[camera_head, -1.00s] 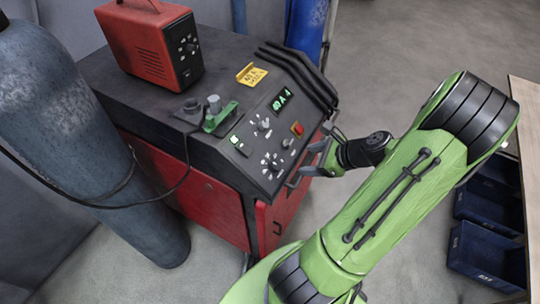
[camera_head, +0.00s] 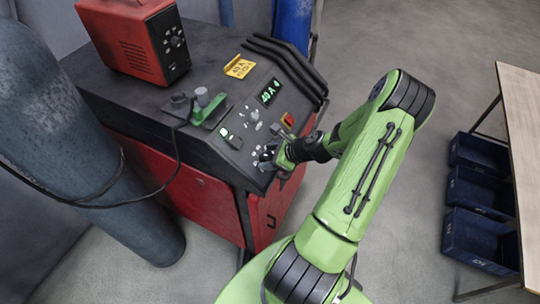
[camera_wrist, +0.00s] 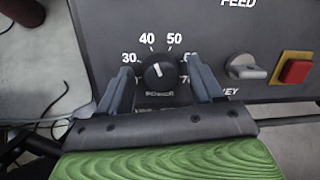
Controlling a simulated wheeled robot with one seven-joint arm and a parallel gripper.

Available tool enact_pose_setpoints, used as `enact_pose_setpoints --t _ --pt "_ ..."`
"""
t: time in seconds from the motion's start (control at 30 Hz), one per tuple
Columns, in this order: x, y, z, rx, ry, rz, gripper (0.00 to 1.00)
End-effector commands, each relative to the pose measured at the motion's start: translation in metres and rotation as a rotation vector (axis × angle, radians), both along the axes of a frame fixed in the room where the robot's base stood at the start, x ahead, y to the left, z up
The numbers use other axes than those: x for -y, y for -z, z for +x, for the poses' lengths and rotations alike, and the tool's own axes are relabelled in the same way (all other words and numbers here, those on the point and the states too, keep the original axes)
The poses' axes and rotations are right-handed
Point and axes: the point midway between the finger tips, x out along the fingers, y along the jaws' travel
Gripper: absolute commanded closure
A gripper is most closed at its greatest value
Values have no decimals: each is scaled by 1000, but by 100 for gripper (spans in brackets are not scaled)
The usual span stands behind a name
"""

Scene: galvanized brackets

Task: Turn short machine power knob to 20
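The power knob (camera_wrist: 160,76) is a round black knob on the dark panel, in the wrist view's middle, inside a white scale reading 30, 40, 50, 60 and 70. Its white mark points up and slightly left, between 40 and 50. My gripper (camera_wrist: 160,69) has one finger on each side of the knob, with gaps to it; it is open. In the head view my gripper (camera_head: 275,157) is at the front edge of the short red and black machine (camera_head: 120,92), covering most of the knob. The lower scale is hard to read.
A grey selector knob (camera_wrist: 243,67) and a red button on a yellow base (camera_wrist: 296,70) sit to the right. A lit display (camera_head: 269,92) reads about 40 A. A gas cylinder (camera_head: 75,120) stands left; blue bins (camera_head: 478,235) and a table stand right.

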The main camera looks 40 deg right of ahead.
Motion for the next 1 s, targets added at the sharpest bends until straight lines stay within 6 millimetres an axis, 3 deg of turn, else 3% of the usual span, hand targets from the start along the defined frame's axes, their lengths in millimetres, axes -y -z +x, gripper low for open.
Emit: enact_pose_setpoints --t 0.03,0.33,0.67,1.0 --pt "0 0 0 0 0 0 43" --pt "0 0 0 0 0 0 87" --pt "1 0 0 11 -39 -32 87" --pt "1 2 -1 61 -227 -174 87"
